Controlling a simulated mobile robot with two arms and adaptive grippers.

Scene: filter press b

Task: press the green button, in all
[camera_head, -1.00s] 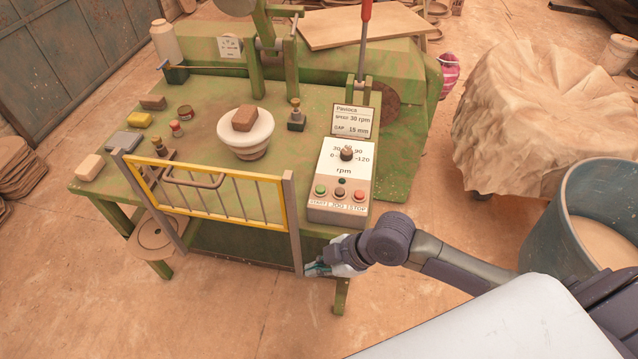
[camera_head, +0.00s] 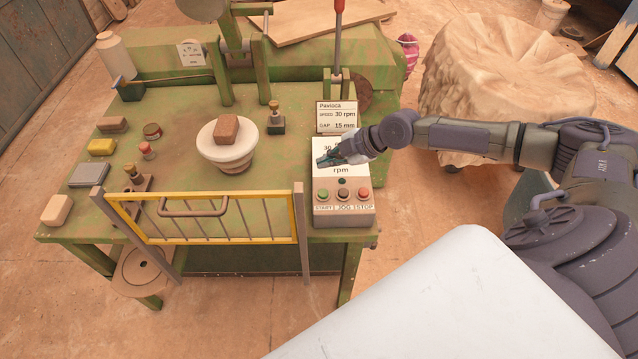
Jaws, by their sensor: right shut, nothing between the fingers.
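The green button (camera_head: 323,195) is the left one in a row of three on the white control box (camera_head: 344,215), above the word START. A dark button (camera_head: 343,195) is in the middle and a red button (camera_head: 364,194) is at the right. My right gripper (camera_head: 324,161) is shut and empty, over the dial area of the control box, farther back than the green button and apart from it. It hides the rpm knob and most of the dial scale. My left gripper is not in view.
A yellow-framed guard (camera_head: 292,207) stands upright along the table's front, left of the control box. The Pavioca sign (camera_head: 336,117) stands behind the box. A white bowl (camera_head: 215,150) with a brown block (camera_head: 227,129) sits on the green table (camera_head: 95,218).

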